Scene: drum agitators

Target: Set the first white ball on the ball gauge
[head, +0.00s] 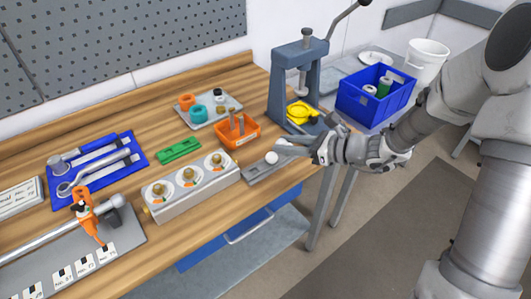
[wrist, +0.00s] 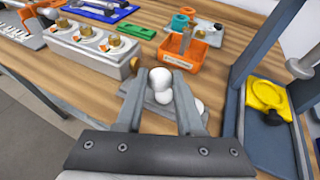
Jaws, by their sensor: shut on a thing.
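My gripper (head: 283,149) is at the right front of the bench, low over the grey ball gauge (head: 257,174). In the wrist view its two fingers (wrist: 158,80) are closed about a white ball (wrist: 160,77) near their tips. Another white round shape shows just below it between the fingers, and a further white ball (wrist: 199,106) lies right of the right finger. In the head view one white ball (head: 271,158) shows at the gripper's tip. The fingers hide part of the gauge, and I cannot tell whether the held ball touches it.
A three-dial block (head: 190,190) stands left of the gauge. An orange bin (head: 247,127) is behind it, with a green bar (head: 179,151) to the left. The grey press (head: 277,97) with a yellow part (head: 302,112) stands close behind on the right. The bench's front edge is near.

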